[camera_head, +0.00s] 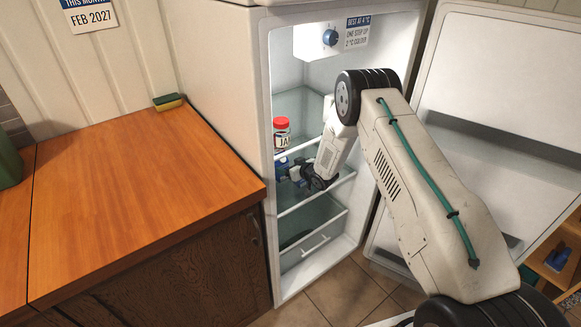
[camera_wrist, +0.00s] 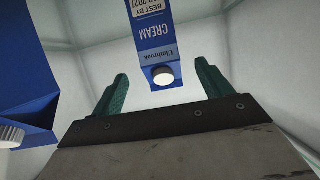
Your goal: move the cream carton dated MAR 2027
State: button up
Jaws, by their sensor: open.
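A blue and white cream carton (camera_wrist: 150,45) is ahead of my gripper in the wrist view, its white cap (camera_wrist: 162,76) near the space between the fingers. Its label reads CREAM and BEST BY, upside down; the date is cut by the top edge, with 2027 legible and the month unclear. My gripper (camera_wrist: 161,86) is open, with green fingers on either side of the carton's near end and gaps showing. A second blue carton (camera_wrist: 25,95) with a white cap is at the left; its date is not seen. In the head view my gripper (camera_head: 293,173) is inside the fridge, by blue shapes.
A red-lidded jar (camera_head: 281,133) stands on the fridge shelf above and left of my gripper. The fridge door (camera_head: 490,70) is open at the right. A wooden counter (camera_head: 130,190) with a sponge (camera_head: 168,101) is at the left, mostly clear. A wall sign (camera_head: 90,18) reads FEB 2027.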

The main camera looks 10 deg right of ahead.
aim_at(281, 162)
jog(key=shift+x, duration=3.85)
jog(key=c, duration=1.3)
jog(key=shift+d, duration=0.1)
jog(key=shift+w+d, duration=0.3)
jog(key=shift+d, duration=0.3)
jog(key=shift+w+d, duration=0.25)
jog(key=shift+d, duration=0.4)
jog(key=o, duration=1.3)
